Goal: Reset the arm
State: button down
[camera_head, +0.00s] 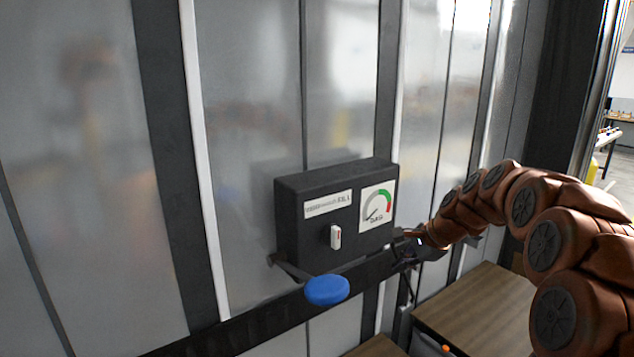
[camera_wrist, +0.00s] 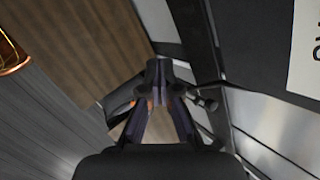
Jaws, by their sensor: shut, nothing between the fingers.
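My arm comes in from the right in the head view, orange-brown and bent, and ends in my gripper (camera_head: 408,245) at the right side of a dark control box. In the wrist view my gripper (camera_wrist: 157,68) has its fingertips together, with nothing seen between them. The box's dark side (camera_wrist: 255,40) and part of its white gauge label (camera_wrist: 306,50) lie to the right of the fingers there. I cannot tell whether the gripper touches the box.
A wooden surface (camera_head: 480,305) lies below my arm.

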jog(key=s+a+f+n+g+h, duration=0.25)
jog(key=s+n, duration=0.25)
jog(key=s, duration=1.1)
jog(key=s+a+f+n+g+h, duration=0.1)
jog(key=s+a+n+g, duration=0.35)
jog(key=s, duration=1.15)
jog(key=s+d+f+n, duration=0.2)
jog(key=s, duration=0.5)
jog(key=s+d+f+n+h+b, duration=0.1)
jog(key=s+d+f+n, duration=0.1)
jog(key=s, duration=0.5)
jog(key=shift+d+n+t, duration=0.3)
jog(key=shift+d+n, duration=0.3)
jog(key=shift+n, duration=0.15)
jog(key=shift+h, duration=0.25)
